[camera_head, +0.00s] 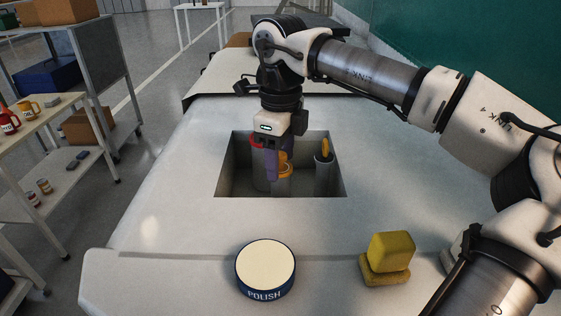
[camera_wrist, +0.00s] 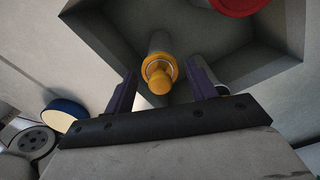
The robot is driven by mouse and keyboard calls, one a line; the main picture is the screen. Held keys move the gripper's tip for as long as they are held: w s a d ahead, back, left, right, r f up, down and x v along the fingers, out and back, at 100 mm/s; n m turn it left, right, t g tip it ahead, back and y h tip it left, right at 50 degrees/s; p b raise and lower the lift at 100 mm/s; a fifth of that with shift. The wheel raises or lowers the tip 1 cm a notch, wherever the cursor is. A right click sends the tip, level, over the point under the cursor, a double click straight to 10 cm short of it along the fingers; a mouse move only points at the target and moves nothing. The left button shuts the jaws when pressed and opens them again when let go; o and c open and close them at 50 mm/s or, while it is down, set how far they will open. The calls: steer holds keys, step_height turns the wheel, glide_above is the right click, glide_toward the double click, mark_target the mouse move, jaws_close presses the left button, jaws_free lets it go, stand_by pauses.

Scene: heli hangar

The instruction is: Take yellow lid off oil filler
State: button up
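The yellow lid (camera_wrist: 158,72) is a round orange-yellow cap with a raised knob, on top of a grey filler pipe in a recess. In the wrist view it lies between the two purple fingers of my gripper (camera_wrist: 162,80), which are spread open with gaps on both sides. In the head view the yellow lid (camera_head: 287,169) shows only partly, behind my gripper (camera_head: 276,168), which points down into the recess. I cannot tell how far the fingertips are above or around the lid.
A red cap (camera_wrist: 238,4) tops a neighbouring pipe. A polish tin (camera_head: 265,265) and yellow sponges (camera_head: 390,252) sit in front. The surface left of the recess is clear.

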steer(key=c, duration=0.7)
steer(key=shift+o, duration=0.2)
steer(key=shift+r, duration=0.15)
